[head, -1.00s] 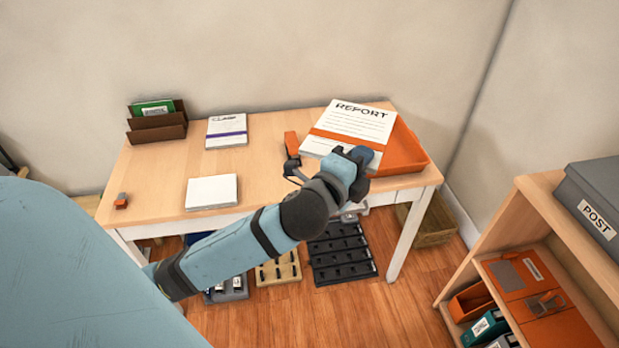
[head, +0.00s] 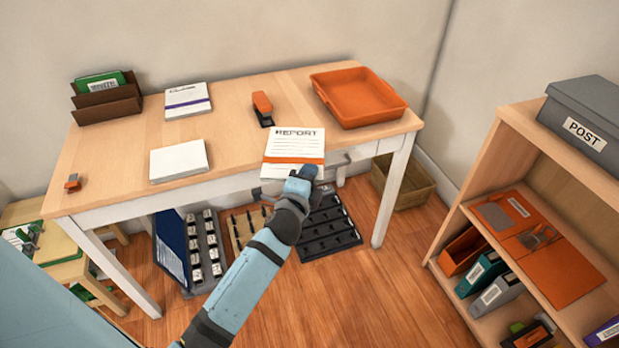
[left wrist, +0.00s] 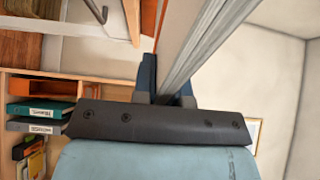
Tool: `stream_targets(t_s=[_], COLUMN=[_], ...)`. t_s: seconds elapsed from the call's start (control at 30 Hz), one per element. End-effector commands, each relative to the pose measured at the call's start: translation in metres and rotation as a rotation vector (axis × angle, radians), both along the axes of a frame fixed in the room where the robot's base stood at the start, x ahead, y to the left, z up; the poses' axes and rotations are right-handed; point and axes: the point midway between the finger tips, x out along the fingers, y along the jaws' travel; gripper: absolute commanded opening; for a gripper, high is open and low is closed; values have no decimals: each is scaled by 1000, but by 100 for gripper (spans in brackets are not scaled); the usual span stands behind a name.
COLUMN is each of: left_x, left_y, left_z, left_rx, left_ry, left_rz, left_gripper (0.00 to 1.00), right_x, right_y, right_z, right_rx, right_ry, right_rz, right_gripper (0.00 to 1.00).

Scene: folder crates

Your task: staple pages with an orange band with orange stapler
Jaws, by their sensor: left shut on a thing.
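White pages headed REPORT with an orange band (head: 294,148) are held by my left gripper (head: 303,174) at the front edge of the desk. The gripper is shut on their near edge. In the left wrist view the page stack (left wrist: 205,45) shows edge-on between the fingers of my left gripper (left wrist: 167,85). An orange stapler (head: 262,106) with a dark base stands on the desk behind the pages, apart from them. My right gripper is not in view.
The desk (head: 225,125) holds an empty orange tray (head: 388,118), purple-banded pages (head: 187,98), blank white pages (head: 179,161), a brown file holder (head: 105,108) and a small orange-grey object (head: 73,183). A shelf (head: 470,170) with a grey POST box (head: 590,115) stands at right.

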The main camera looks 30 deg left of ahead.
Motion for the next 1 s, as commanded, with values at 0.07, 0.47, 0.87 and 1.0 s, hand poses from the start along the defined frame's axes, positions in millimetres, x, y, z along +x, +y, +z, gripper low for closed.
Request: stream_targets(t_s=[0.07, 0.47, 0.87, 1.0], left_x=[0, 10, 33, 42], left_y=[-2, 10, 37, 48], left_z=[1, -8, -26, -24], left_rx=[-3, -2, 0, 0], left_ry=[-2, -1, -1, 0], left_rz=[-1, -1, -1, -1], left_gripper=[0, 0, 0, 0], right_x=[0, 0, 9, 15], right_y=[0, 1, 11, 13], right_z=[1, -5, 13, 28], right_rx=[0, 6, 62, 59], right_ry=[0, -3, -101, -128], right_rz=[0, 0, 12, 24], right_gripper=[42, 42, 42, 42])
